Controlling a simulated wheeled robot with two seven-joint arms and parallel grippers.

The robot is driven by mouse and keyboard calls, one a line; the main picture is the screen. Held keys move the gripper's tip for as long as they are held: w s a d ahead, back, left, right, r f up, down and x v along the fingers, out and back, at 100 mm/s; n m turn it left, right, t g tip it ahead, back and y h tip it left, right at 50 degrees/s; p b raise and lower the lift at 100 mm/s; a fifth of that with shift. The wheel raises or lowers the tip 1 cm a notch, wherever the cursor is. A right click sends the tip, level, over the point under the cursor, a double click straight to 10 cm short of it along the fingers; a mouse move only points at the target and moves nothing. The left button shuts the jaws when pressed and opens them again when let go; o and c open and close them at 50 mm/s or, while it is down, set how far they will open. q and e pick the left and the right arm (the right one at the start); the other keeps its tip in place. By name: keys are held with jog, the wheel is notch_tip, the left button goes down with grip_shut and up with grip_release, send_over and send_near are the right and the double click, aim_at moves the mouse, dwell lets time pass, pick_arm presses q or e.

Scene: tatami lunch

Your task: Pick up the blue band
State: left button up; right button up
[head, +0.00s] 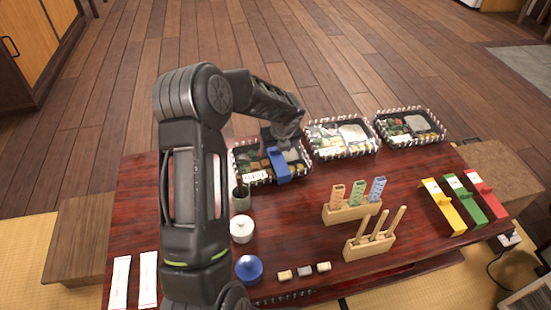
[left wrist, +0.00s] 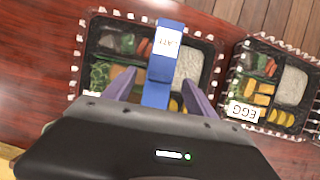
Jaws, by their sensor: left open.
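The blue band (head: 279,166) lies across the leftmost bento tray (head: 240,174) on the table. In the left wrist view the band (left wrist: 162,62) has a white label with dark letters, and the tray's food shows on both sides of it. My left gripper (head: 277,148) is above this tray. In the left wrist view its two purple-grey fingers (left wrist: 156,88) are open, one on each side of the band, with gaps between. I cannot tell how far above the band the fingertips are. My right gripper is not in view.
Two more bento trays (head: 342,154) (head: 444,139) stand to the right. Yellow (head: 438,200), green (head: 462,195) and red (head: 484,193) bands lie at the right. Wooden holders (head: 338,212) (head: 352,250) stand mid-table. A cup (head: 240,198), white pot (head: 241,236) and blue lid (head: 248,268) are near my arm.

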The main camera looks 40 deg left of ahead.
aim_at(276, 155)
pick_arm(q)
jog(key=shift+w+a+f, duration=0.15)
jog(key=shift+f, duration=0.3)
jog(key=shift+c, duration=0.5)
jog(key=c, duration=1.3)
jog(key=shift+r, duration=0.15)
notch_tip(276, 155, up, 10)
jog(key=p, duration=0.4)
jog(key=shift+p, duration=0.35)
